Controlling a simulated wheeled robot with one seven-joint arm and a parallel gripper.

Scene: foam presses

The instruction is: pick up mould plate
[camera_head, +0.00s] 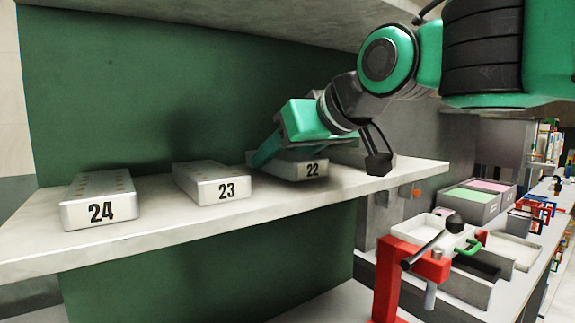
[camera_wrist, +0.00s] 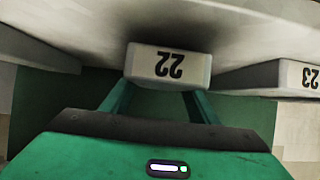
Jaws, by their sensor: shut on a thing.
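The mould plate marked 22 (camera_head: 309,171) is a grey metal block on the pale shelf, at the right of a row of similar plates. My gripper (camera_head: 275,150) is shut on it, with a green finger at its left side in the head view. In the wrist view, plate 22 (camera_wrist: 168,65) is upside down at the centre, between the two green fingers of my gripper (camera_wrist: 160,90). The head view does not clearly show whether the plate touches the shelf. My gripper hides part of its top.
Plate 23 (camera_head: 212,182) and plate 24 (camera_head: 100,199) stand to the left on the shelf (camera_head: 160,227). Another shelf (camera_head: 215,20) hangs above. A red stand (camera_head: 390,285) and a bench with bins (camera_head: 470,204) are at the right.

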